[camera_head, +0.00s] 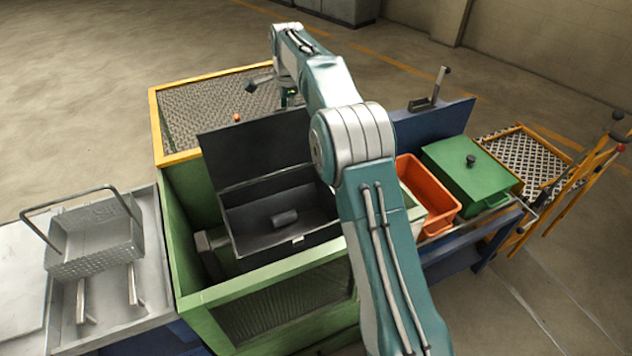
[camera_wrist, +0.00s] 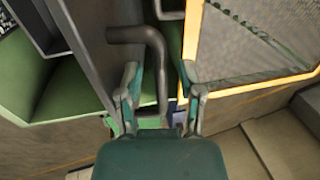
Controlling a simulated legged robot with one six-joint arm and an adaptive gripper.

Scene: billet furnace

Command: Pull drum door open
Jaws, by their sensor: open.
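The drum (camera_head: 290,236) is a dark open-topped box inside the green frame, with a small dark cylinder (camera_head: 284,217) inside. Its dark door (camera_head: 255,150) stands raised at the back, so the inside shows. In the wrist view the door is the dark panel (camera_wrist: 92,45) at left. A dark bent bar handle (camera_wrist: 150,42) sticks out from it. My gripper (camera_wrist: 162,98) is open, with the handle's lower part between its fingers in the picture. I cannot tell whether they touch. In the head view my gripper (camera_head: 288,97) is small and partly hidden behind the arm.
A yellow-edged mesh guard (camera_head: 157,120) stands behind the drum. A wire basket (camera_head: 95,240) sits on the grey table at left. An orange bin (camera_head: 422,190) and green lidded box (camera_head: 465,175) stand at right.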

